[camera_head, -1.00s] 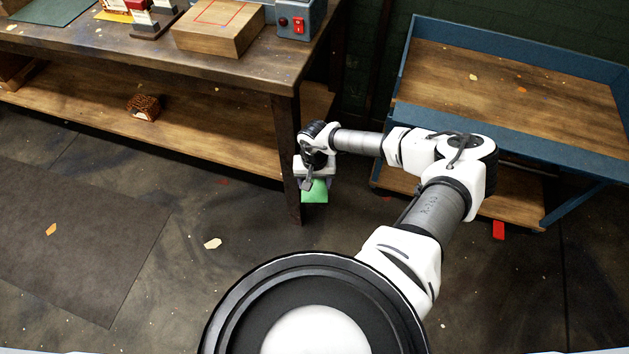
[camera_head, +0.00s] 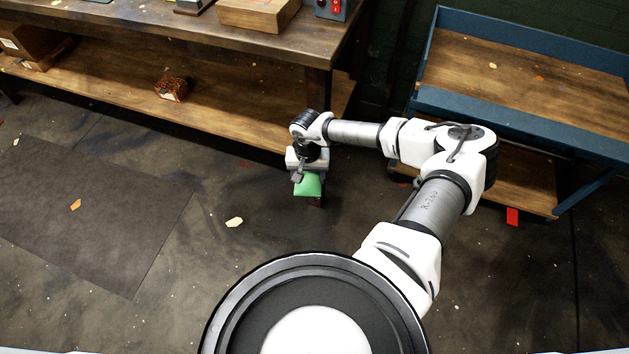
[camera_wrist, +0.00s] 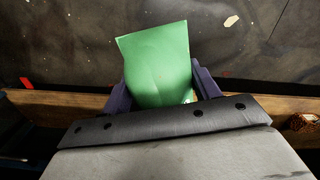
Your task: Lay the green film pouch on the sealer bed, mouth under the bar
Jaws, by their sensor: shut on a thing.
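The green film pouch (camera_head: 308,185) hangs from my gripper (camera_head: 302,172), beside the front right leg of the workbench and below its top. In the wrist view the pouch (camera_wrist: 158,62) stands out flat between the two purple fingers of my gripper (camera_wrist: 163,88), which is shut on its near end. A wooden block (camera_head: 258,13) and a blue-grey box with red switches (camera_head: 333,8) stand on the bench, cut off by the top edge of the head view. I cannot tell which part is the sealer bed, and no bar is clearly visible.
The workbench (camera_head: 190,35) has a lower shelf (camera_head: 120,85) with a brown patterned block (camera_head: 172,88) on it. A blue-rimmed wooden cart (camera_head: 520,75) stands at the right. A dark mat (camera_head: 90,215) lies on the open floor at the left.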

